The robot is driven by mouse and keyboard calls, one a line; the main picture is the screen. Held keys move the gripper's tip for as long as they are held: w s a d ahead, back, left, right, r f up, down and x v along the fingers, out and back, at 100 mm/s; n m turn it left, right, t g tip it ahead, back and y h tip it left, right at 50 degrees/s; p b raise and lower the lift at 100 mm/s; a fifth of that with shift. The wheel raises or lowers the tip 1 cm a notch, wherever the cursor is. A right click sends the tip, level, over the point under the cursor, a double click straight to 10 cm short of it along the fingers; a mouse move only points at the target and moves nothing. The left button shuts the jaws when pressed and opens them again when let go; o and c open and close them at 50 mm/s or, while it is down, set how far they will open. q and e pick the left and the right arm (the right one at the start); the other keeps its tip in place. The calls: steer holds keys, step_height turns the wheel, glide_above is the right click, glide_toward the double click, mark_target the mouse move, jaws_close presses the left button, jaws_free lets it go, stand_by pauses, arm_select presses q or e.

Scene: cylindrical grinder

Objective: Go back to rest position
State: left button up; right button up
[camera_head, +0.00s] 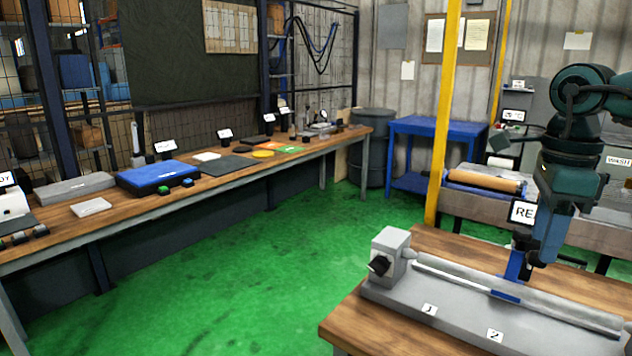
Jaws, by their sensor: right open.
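My right arm comes down from the upper right, and its dark teal right gripper (541,262) points downward above the grey grinder bed (420,300). The gripper is open, and I see nothing held in it. It is close to a blue upright piece (515,265) on the bed; whether they touch I cannot tell. A grey block (391,254) with a dark knob stands at the bed's left end. A long grey bar (460,280) runs along the bed from it. My left gripper is not in view.
The grinder stands on a wooden table (345,328). A long workbench (270,167) with a blue case (158,177) and several small items lines the left. A yellow post (440,120) rises behind the table. The green floor (230,265) between is clear.

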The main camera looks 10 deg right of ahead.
steer(key=w+a+f+m+t+y+p, duration=0.1)
steer(key=w+a+f+m+t+y, duration=0.1)
steer(key=a+f+m+t+y, duration=0.7)
steer(key=w+a+f+m+t+y+p, duration=0.1)
steer(key=a+f+m+t+y, duration=0.3)
steer(key=f+m, duration=0.8)
steer(key=s+a+f+m+g+h, duration=0.1)
steer(key=s+a+f+m+h, duration=0.3)
steer(key=a+f+m, duration=0.3)
steer(key=s+a+f+m+g+h, duration=0.1)
steer(key=s+a+f+m+h, duration=0.4)
steer(key=f+m, duration=0.7)
steer(key=s+a+m+p, duration=0.1)
steer(key=s+a+m, duration=0.1)
steer(key=a+m, duration=0.1)
steer(key=shift+h, duration=0.3)
